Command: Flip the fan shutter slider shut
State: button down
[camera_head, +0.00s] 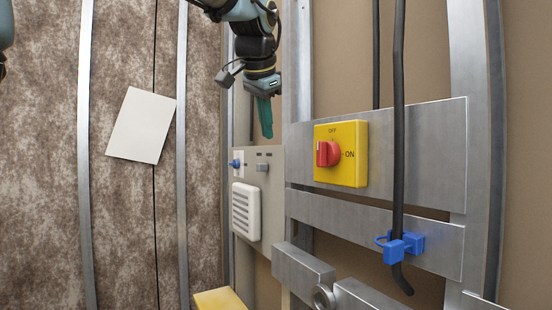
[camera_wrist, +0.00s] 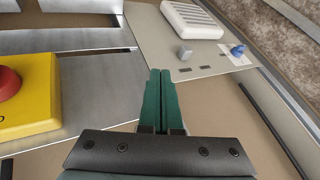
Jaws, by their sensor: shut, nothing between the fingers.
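The fan shutter panel is a beige plate (camera_head: 270,210) on the wall in the head view, with a white louvred fan grille (camera_head: 246,211) low on it. A small grey slider knob (camera_head: 262,167) sits above the grille between small dark labels, and a blue knob (camera_head: 235,163) is at its left. In the wrist view the grey knob (camera_wrist: 184,53), blue knob (camera_wrist: 237,50) and grille (camera_wrist: 192,19) show beyond my fingers. My gripper (camera_head: 267,137) is shut and empty, its green fingers pointing down above the panel. The fingertips (camera_wrist: 160,72) appear apart from the grey knob.
A yellow switch box (camera_head: 350,150) with a red rotary knob (camera_head: 327,153) is right of the panel. A black cable (camera_head: 398,120) hangs through a blue clip (camera_head: 397,247). Metal rails (camera_head: 380,222) cross below. A blank white sheet (camera_head: 141,125) is on the left wall.

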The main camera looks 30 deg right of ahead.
aim_at(263, 160)
jog(key=shift+d, duration=0.1)
jog(key=shift+w+d+f+p, duration=0.5)
jog(key=shift+w+f+p, duration=0.3)
jog(key=shift+w+f, duration=0.65)
jog(key=shift+w+d+f+p, duration=0.45)
jog(key=shift+w+f+p, duration=0.4)
jog(key=shift+w+f, duration=0.55)
jog(key=shift+w+d+f+p, duration=0.5)
jog(key=shift+w+f+p, duration=0.3)
jog(key=shift+w+f, duration=0.6)
jog(key=shift+w+r, duration=0.3)
